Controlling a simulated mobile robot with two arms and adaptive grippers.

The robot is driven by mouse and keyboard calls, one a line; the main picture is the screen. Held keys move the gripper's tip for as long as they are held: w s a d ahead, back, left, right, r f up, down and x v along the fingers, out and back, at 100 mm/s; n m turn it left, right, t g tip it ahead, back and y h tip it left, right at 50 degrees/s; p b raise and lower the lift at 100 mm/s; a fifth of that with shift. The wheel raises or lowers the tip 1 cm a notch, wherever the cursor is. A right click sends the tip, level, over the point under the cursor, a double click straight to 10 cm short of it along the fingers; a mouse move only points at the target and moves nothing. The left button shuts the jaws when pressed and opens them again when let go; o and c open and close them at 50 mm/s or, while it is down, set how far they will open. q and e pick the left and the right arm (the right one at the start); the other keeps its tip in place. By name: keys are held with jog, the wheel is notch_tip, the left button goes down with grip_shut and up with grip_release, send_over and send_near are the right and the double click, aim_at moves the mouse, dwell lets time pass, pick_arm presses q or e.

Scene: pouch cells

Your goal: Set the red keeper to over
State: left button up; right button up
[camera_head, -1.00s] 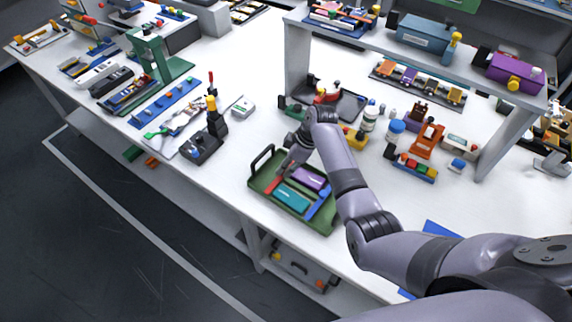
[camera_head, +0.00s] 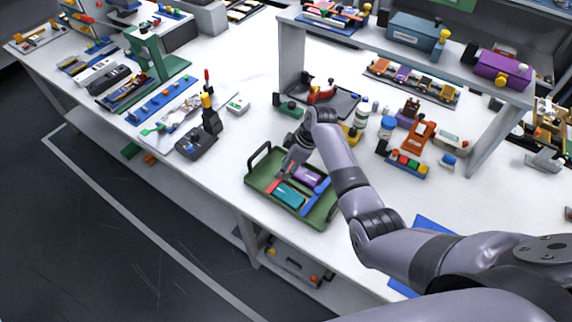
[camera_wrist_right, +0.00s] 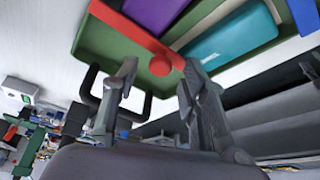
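The red keeper (camera_wrist_right: 145,32) is a flat red bar with a round red knob at its near end, seen in the right wrist view. It lies along one side of the green tray (camera_wrist_right: 95,38), beside a purple pouch cell (camera_wrist_right: 155,12) and a teal one (camera_wrist_right: 235,38). In the head view the keeper (camera_head: 269,184) shows at the tray's left side, partly hidden by my gripper. My right gripper (camera_wrist_right: 158,80) is open, its fingertips apart on either side of the knob in the picture. I cannot tell whether they touch it. My left gripper is out of view.
The tray has a black handle (camera_head: 259,154) and a blue bar (camera_head: 317,196) on its right side. A black stand (camera_head: 211,112) is to the left. A white bottle (camera_head: 362,116) and an orange fixture (camera_head: 416,137) are to the right. Bare table lies left of the tray.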

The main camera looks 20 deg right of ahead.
jog(key=shift+s+d, duration=0.1)
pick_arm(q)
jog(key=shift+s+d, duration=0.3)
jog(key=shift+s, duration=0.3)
pick_arm(e)
jog(key=v, duration=1.2)
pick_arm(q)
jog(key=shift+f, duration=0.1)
pick_arm(e)
jog(key=shift+c, duration=0.6)
